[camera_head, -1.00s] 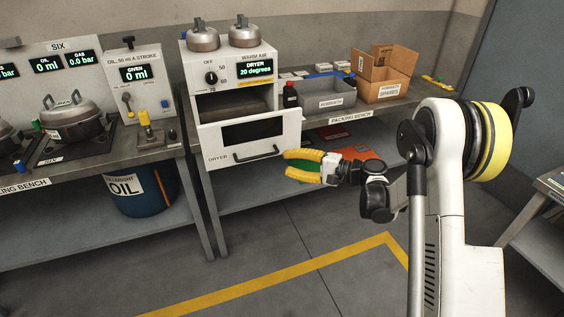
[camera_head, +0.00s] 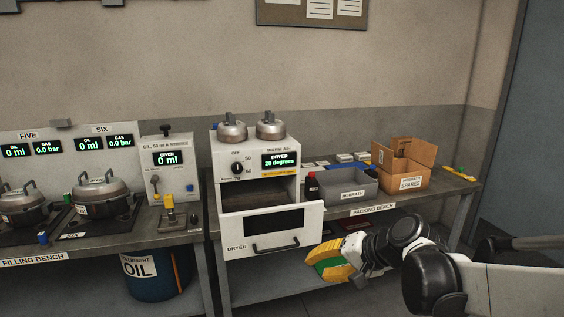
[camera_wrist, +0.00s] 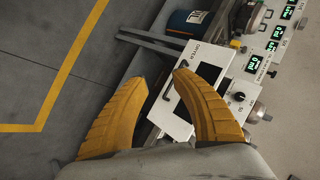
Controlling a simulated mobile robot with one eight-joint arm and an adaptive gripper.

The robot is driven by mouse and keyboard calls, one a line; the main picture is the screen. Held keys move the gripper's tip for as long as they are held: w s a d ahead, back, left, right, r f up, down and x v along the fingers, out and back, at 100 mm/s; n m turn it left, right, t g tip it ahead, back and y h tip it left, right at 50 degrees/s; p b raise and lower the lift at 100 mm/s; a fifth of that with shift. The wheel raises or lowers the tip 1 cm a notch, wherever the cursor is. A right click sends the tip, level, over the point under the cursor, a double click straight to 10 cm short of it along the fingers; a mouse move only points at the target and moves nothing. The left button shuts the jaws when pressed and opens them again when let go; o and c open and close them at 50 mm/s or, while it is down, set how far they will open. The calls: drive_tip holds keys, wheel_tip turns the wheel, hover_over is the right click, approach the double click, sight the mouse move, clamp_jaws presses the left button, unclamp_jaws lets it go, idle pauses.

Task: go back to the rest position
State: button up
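My gripper (camera_head: 330,262) is in front of the packing bench, just right of the dryer's lowered door, in the head view. In the wrist view my gripper (camera_wrist: 160,80) shows two yellow fingers spread apart with nothing between them. The dryer (camera_head: 258,165) has its door (camera_head: 272,228) hanging open, and its display reads 20 degrees. In the wrist view the dryer door (camera_wrist: 186,92) lies beyond the fingertips. I cannot tell whether the gripper touches the door, but it looks apart from it.
Two round metal pots (camera_head: 232,130) stand on the dryer. The packing bench (camera_head: 440,192) holds a grey bin (camera_head: 348,184), a dark bottle (camera_head: 312,188) and an open cardboard box (camera_head: 402,166). The filling bench (camera_head: 110,248) with pots is at the left. The floor (camera_wrist: 40,60) is clear.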

drive_tip(key=s+d+n+h, duration=0.2)
drive_tip(key=s+d, duration=0.3)
drive_tip(key=s, duration=0.5)
drive_tip(key=s+d+n+h, duration=0.2)
drive_tip(key=s+d+h, duration=0.2)
drive_tip(key=s, duration=0.6)
drive_tip(key=shift+s+d+f+t+h, duration=0.3)
drive_tip(key=shift+d+t+h, duration=0.1)
drive_tip(key=shift+h, duration=0.2)
